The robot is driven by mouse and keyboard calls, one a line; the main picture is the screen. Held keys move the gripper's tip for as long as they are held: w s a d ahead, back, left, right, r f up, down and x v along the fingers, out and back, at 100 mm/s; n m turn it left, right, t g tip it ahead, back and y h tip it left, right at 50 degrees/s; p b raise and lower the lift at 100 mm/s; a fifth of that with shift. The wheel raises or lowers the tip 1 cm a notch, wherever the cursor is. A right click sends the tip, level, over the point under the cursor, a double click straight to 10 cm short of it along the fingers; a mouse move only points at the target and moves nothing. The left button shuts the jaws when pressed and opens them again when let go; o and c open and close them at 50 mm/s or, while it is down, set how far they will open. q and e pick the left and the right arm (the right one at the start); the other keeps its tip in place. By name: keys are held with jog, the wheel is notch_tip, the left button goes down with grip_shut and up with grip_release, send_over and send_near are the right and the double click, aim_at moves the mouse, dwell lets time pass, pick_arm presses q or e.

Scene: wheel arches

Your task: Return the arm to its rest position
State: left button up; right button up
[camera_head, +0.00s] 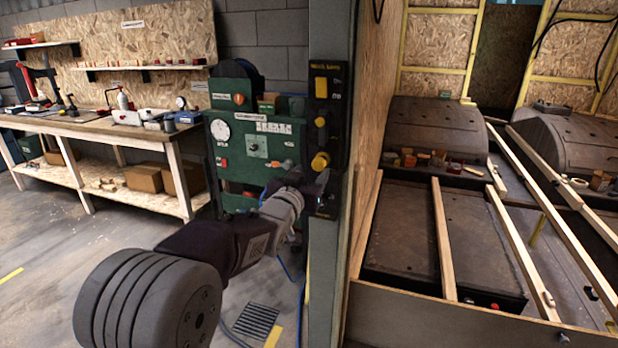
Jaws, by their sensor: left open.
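My left arm comes in from the lower left and reaches up to the right. Its gripper (318,190) is at the lower end of a black control panel (321,110) with yellow knobs, mounted on a grey post. The gripper is open, and I see nothing held between its fingers. They are small and dark against the panel, so I cannot tell whether they touch it. My right gripper is not in view.
A green machine (285,140) with a gauge stands just left of the post. A wooden workbench (100,127) with tools is at the back left. On the right, behind a low board, are wheel arches (435,128) and wooden battens (443,240). The floor at left is mostly clear.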

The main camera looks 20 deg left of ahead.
pick_arm(q)
jog(key=shift+s, duration=0.7)
